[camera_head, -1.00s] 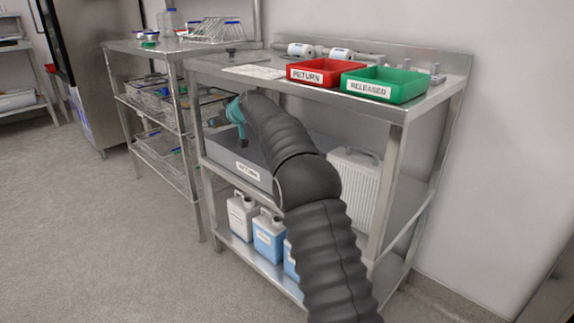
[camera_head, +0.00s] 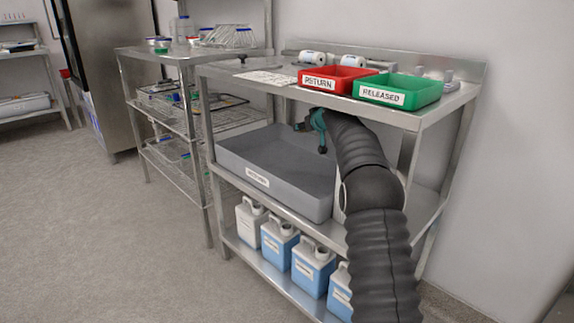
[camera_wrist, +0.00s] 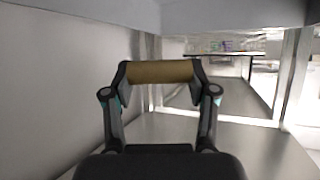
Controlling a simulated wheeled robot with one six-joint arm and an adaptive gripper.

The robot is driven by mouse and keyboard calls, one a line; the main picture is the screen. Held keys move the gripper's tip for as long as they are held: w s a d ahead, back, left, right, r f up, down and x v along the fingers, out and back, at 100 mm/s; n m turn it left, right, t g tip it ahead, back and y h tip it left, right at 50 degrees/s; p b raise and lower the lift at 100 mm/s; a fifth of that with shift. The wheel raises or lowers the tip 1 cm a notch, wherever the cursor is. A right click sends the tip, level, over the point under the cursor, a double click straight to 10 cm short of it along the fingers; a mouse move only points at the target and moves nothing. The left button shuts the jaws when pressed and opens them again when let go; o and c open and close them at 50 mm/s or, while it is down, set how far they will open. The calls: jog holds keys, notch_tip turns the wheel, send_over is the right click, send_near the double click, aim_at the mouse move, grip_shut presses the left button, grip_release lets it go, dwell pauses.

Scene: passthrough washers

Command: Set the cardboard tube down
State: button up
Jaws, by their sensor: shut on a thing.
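The cardboard tube (camera_wrist: 160,72) is a short brown cylinder. In the wrist view it lies crosswise between the two fingertips of my gripper (camera_wrist: 161,84), which is shut on it, one finger at each end. In the head view my gripper (camera_head: 312,124) is under the tabletop of the steel bench, above the grey bin (camera_head: 270,172) on the middle shelf; the tube cannot be made out there. In the wrist view the tube appears held up, clear of the shelf surface (camera_wrist: 210,135).
A red RETURN tray (camera_head: 330,82) and a green RELEASED tray (camera_head: 400,90) sit on the bench top (camera_head: 440,103). Blue and white jugs (camera_head: 278,240) stand on the lower shelf. A wire rack (camera_head: 165,140) stands at left. The steel bench legs and tabletop edge are close to my arm.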

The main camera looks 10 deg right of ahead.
send_over(277, 167)
notch_tip(277, 167, down, 6)
jog(key=shift+s+f, duration=0.1)
jog(key=shift+f, duration=0.05)
jog(key=shift+f+b, duration=0.75)
jog(key=shift+f, duration=1.25)
jog(key=shift+f+b, duration=0.6)
jog(key=shift+b, duration=0.25)
jog(key=o, duration=0.8)
jog(key=shift+f, duration=0.1)
jog(key=shift+c, duration=0.2)
jog(key=shift+f, duration=0.1)
jog(key=shift+a, duration=0.1)
